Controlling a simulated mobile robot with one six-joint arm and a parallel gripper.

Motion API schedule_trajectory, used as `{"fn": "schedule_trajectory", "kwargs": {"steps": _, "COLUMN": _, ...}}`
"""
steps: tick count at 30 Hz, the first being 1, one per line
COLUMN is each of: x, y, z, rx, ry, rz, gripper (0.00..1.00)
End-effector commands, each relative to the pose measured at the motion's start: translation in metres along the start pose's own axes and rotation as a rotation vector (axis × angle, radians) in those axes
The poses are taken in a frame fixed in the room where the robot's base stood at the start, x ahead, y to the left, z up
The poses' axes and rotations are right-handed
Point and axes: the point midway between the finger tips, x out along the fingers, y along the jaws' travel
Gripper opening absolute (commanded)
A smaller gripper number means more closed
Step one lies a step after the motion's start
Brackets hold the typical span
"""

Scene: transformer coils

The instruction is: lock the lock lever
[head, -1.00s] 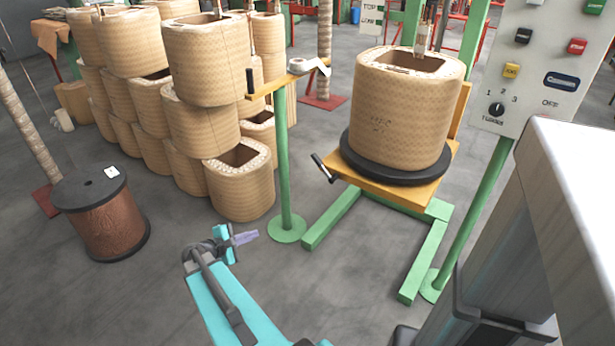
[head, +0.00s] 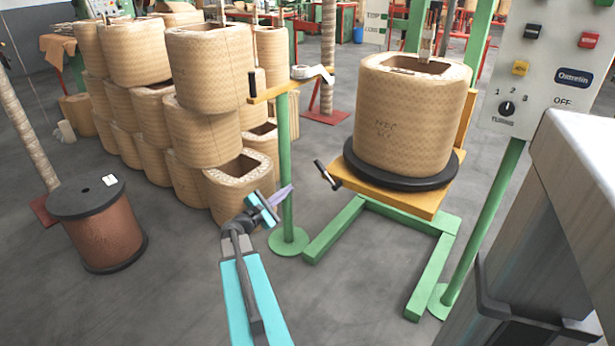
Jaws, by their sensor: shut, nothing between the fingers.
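A black-handled lever (head: 327,175) sticks out at the left edge of the yellow platform (head: 415,202) and leans up to the left. A second black handle (head: 252,84) stands upright on the left end of a yellow bar on a green post (head: 284,160). I cannot tell for certain which one is the lock lever. My gripper (head: 283,195), with purplish fingers, is shut and empty. It shows in front of the post's lower part, left of the platform lever and below the bar handle, apart from both.
A large wrapped coil (head: 410,120) rests on a black disc (head: 395,172) on the platform. Stacked coils (head: 205,100) stand at the left, and a copper wire spool (head: 103,235) is at lower left. A control panel (head: 540,75) is at right. Floor between post and platform's green base (head: 335,228) is clear.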

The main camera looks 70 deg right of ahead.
Motion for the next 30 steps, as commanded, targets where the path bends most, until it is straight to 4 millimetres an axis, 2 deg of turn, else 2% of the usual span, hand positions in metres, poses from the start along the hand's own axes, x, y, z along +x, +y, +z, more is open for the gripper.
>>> {"fn": "schedule_trajectory", "kwargs": {"steps": 8, "x": 0.013, "y": -0.001, "z": -0.002, "rx": 0.001, "ry": -0.001, "rz": -0.002, "gripper": 0.0}}
{"fn": "schedule_trajectory", "kwargs": {"steps": 21, "x": 0.07, "y": -0.001, "z": -0.002, "rx": 0.0, "ry": 0.0, "rz": -0.001, "gripper": 0.0}}
{"fn": "schedule_trajectory", "kwargs": {"steps": 30, "x": 0.098, "y": -0.001, "z": -0.001, "rx": 0.001, "ry": -0.001, "rz": -0.001, "gripper": 0.0}}
